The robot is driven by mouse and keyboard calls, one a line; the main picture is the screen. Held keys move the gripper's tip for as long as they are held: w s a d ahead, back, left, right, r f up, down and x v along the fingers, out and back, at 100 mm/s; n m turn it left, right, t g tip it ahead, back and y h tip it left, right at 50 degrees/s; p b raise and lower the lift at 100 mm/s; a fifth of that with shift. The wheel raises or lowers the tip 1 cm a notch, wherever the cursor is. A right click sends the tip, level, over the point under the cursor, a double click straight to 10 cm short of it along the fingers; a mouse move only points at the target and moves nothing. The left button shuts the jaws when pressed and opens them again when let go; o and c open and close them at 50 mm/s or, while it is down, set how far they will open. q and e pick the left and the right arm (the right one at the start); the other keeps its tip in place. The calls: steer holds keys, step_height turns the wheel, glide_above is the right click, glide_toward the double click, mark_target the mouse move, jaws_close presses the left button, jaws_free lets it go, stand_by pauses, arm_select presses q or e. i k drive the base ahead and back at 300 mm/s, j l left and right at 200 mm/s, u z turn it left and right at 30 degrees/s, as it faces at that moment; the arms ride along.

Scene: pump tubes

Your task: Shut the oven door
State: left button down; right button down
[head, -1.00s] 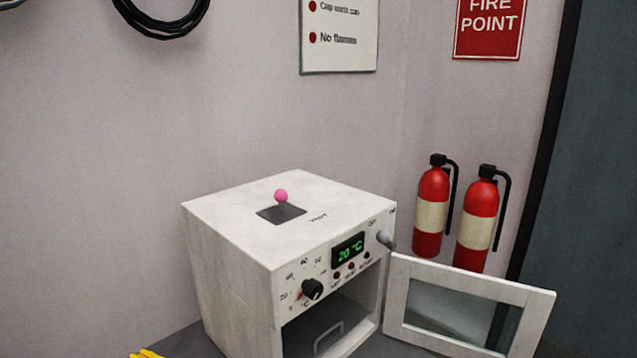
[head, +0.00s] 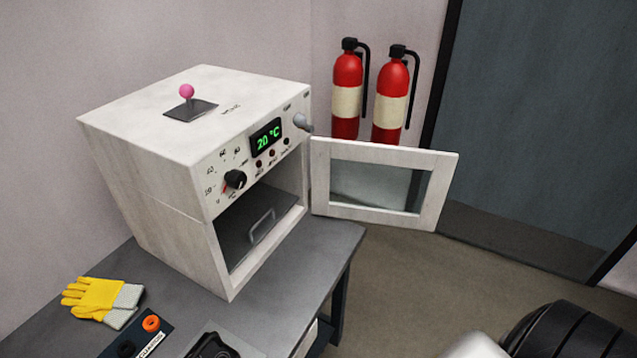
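The white oven (head: 150,160) stands on a grey table in the head view, with its display reading 20 °C. Its door (head: 330,205) is hinged at the right side of the opening and stands wide open, swung out to the right past the table edge. The door has a white frame around a glass pane. The oven chamber (head: 245,220) is dark and a metal handle (head: 262,226) shows inside it. Neither gripper is in view.
The grey table (head: 325,262) ends just right of the oven. Two fire extinguishers (head: 346,90) (head: 391,98) hang behind the door. Floor (head: 400,290) is open below the door.

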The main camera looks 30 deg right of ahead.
mark_target(442, 165)
steer(key=l+u, duration=0.95)
steer(key=k+l+u, duration=0.1)
steer(key=l+u, duration=0.4)
steer(key=k+l, duration=0.2)
steer(key=l, duration=0.3)
steer(key=k+l+u, duration=0.15)
steer(key=l, duration=0.4)
steer(key=k+l, duration=0.25)
steer(key=l, duration=0.25)
steer(key=k+l+u, duration=0.15)
steer(key=l, duration=0.35)
steer(key=k+l, duration=0.35)
steer(key=k+l+u, duration=0.1)
steer(key=k+l, duration=0.15)
steer(key=l, duration=0.3)
steer(key=k+l+u, duration=0.1)
steer(key=k+l, duration=0.15)
steer(key=l, duration=0.2)
steer(key=l+u, duration=0.2)
steer(key=l, duration=0.1)
